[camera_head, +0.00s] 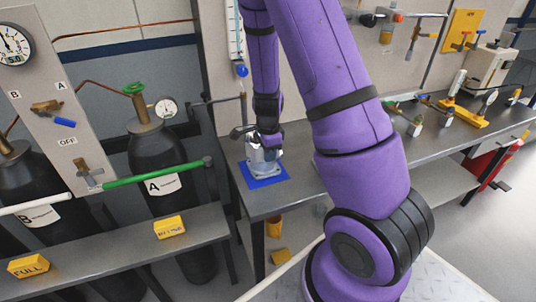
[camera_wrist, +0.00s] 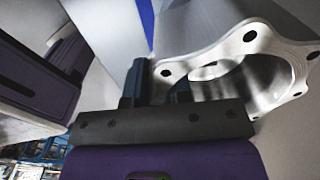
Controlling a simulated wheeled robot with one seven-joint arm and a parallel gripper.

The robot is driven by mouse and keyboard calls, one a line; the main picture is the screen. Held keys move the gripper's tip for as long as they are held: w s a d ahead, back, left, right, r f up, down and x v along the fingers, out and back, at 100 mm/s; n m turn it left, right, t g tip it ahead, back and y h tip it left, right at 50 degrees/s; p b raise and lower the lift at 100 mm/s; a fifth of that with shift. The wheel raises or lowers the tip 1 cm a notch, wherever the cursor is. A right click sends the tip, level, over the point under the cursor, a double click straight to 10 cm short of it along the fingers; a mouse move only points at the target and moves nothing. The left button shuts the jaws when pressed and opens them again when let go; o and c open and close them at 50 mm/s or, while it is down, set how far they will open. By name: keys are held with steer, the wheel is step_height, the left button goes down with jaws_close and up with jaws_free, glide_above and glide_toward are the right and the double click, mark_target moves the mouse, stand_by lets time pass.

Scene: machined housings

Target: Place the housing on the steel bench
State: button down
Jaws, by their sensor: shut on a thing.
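The housing (camera_head: 264,168) is a silvery metal part with a flange. In the head view it is at the blue mat (camera_head: 262,182) on the steel bench (camera_head: 295,204); I cannot tell whether it touches the mat or sits just above it. My gripper (camera_head: 268,146) comes down on it from above and is shut on it. In the wrist view the housing's flange (camera_wrist: 250,42), with bolt holes and a wide bore, fills the upper right. The gripper fingers (camera_wrist: 157,88) are at the left edge of its flange, and their contact is partly hidden.
Black gas cylinders (camera_head: 155,150) and a green bar (camera_head: 150,175) stand left of the bench. A grey shelf (camera_head: 110,255) with yellow blocks (camera_head: 168,227) is in front of them. Valves and fittings (camera_head: 450,112) occupy the bench's far right. A wall panel rises behind the mat.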

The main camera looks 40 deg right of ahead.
steer(key=shift+f, duration=0.2)
steer(key=shift+f, duration=0.2)
steer(key=c, duration=1)
jaws_free()
steer(key=shift+c, duration=0.2)
steer(key=shift+r, duration=0.1)
